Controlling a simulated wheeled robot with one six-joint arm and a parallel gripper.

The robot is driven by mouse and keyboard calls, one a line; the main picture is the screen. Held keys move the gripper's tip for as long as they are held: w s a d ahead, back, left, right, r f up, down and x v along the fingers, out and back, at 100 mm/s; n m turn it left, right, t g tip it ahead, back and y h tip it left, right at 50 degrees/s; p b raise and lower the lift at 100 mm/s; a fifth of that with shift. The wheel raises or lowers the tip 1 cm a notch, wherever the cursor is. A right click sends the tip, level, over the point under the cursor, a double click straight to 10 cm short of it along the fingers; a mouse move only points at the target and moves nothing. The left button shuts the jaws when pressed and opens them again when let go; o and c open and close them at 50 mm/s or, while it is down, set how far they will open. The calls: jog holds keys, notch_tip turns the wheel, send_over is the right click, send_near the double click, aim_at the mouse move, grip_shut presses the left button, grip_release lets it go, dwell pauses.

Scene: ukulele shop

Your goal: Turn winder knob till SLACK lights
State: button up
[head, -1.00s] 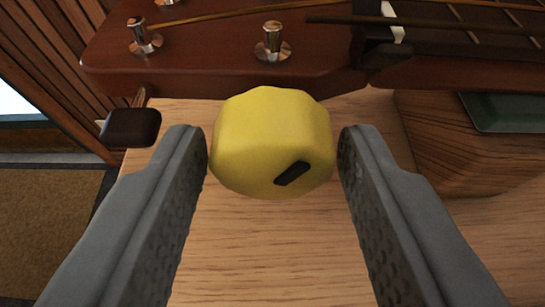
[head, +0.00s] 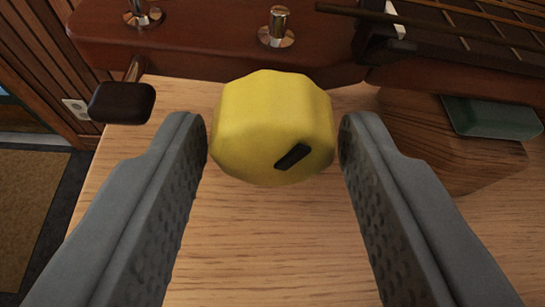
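The yellow winder knob (head: 270,115), faceted and with a dark slanted mark on its face, is at the centre of the head view in front of the ukulele headstock (head: 200,45). My gripper (head: 273,140) is open, with one grey finger on each side of the knob. A narrow gap seems to show on each side, so the fingers look apart from it. The winder's body behind the knob is hidden. No SLACK light or label is in view.
A dark tuning button (head: 122,102) sticks out left of the knob. Metal string posts (head: 277,27) stand on the headstock. A wooden block (head: 440,150) with a green pad (head: 492,117) is at right. The wooden bench top (head: 265,235) below is clear.

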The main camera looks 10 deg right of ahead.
jog(key=shift+s, duration=0.1)
jog(key=d+v, duration=0.1)
jog(key=v, duration=1.6)
jog(key=shift+a, duration=0.45)
jog(key=shift+s+r, duration=0.1)
jog(key=shift+r, duration=0.05)
jog(key=s+d+g+y, duration=0.2)
jog(key=d, duration=2.1)
jog(key=s+d+r+t, duration=0.3)
jog(key=s+d, duration=0.3)
jog(key=d, duration=0.3)
jog(key=s+d+r+m+t+h, duration=0.1)
jog(key=s+d+r+t, duration=0.1)
jog(key=s+d, duration=0.5)
jog(key=shift+s+d+r+t, duration=0.2)
jog(key=shift+d+r+t, duration=0.3)
jog(key=shift+d, duration=0.5)
